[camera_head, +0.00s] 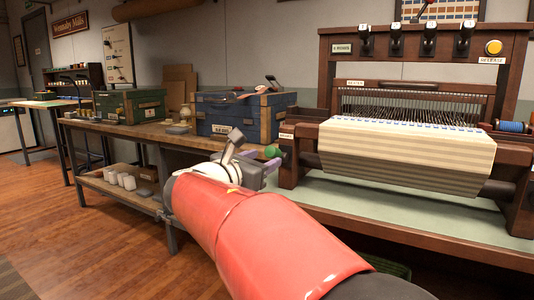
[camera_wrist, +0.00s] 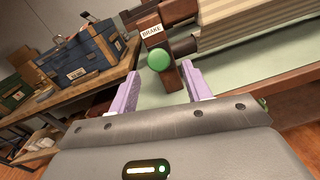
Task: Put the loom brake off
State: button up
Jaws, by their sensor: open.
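The loom (camera_head: 405,150) stands on a bench at the right, with striped cloth over its front. Its brake has a round green knob (camera_wrist: 160,59) below a white BRAKE label (camera_wrist: 151,31) on the loom's left side. The knob also shows in the head view (camera_head: 272,151), just left of the loom frame. My gripper (camera_wrist: 162,78) is open, its two purple fingers apart, with the knob ahead and between their lines in the wrist view. I cannot tell whether the fingers touch the knob. The brake's shaft is mostly hidden behind the knob.
A blue chest (camera_head: 240,115) and a green chest (camera_head: 130,104) stand on the wooden workbench (camera_head: 150,133) to the left. Levers with dark handles (camera_head: 429,40) and a yellow button (camera_head: 494,47) sit atop the loom. The floor at the left front is clear.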

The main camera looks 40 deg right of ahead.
aim_at(278, 153)
jog(key=x, duration=0.7)
jog(key=shift+w+d, duration=0.1)
jog(key=shift+d, duration=0.25)
grip_shut()
